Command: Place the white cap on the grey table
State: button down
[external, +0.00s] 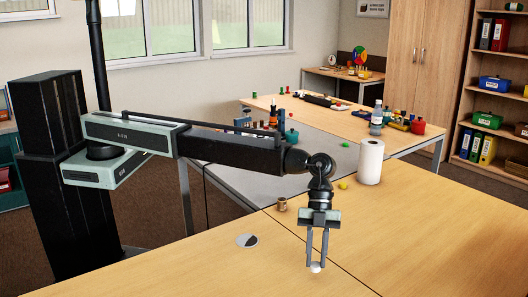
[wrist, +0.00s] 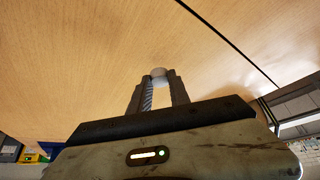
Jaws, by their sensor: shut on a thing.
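My gripper (external: 316,262) points down over the near wooden table, with its fingers shut on the small white cap (external: 316,268). The cap shows at the fingertips in the external view, and I cannot tell whether it touches the wood. In the wrist view the cap (wrist: 159,72) sits at the tips of my gripper (wrist: 159,82), partly hidden by the fingers. The grey table (external: 262,182) lies behind and to the left of my gripper in the external view, partly hidden by my arm.
On the near wooden table (external: 440,240) stand a white paper roll (external: 370,162), a small brown cup (external: 282,204) and a yellow piece (external: 343,184). A black-and-white disc (external: 247,241) lies at left. A far wooden table (external: 345,122) holds several bottles and pots. The front right wood is clear.

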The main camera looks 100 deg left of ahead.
jog(key=s+a, duration=0.2)
jog(key=s, duration=0.3)
jog(key=s+a+r, duration=0.1)
jog(key=s+a, duration=0.1)
jog(key=s, duration=0.3)
jog(key=s+a+r, duration=0.1)
jog(key=s+a, duration=0.1)
jog(key=s, duration=0.3)
jog(key=shift+p, duration=0.35)
notch_tip(320, 180, up, 8)
jog(key=p, duration=0.8)
jog(key=shift+f, duration=0.1)
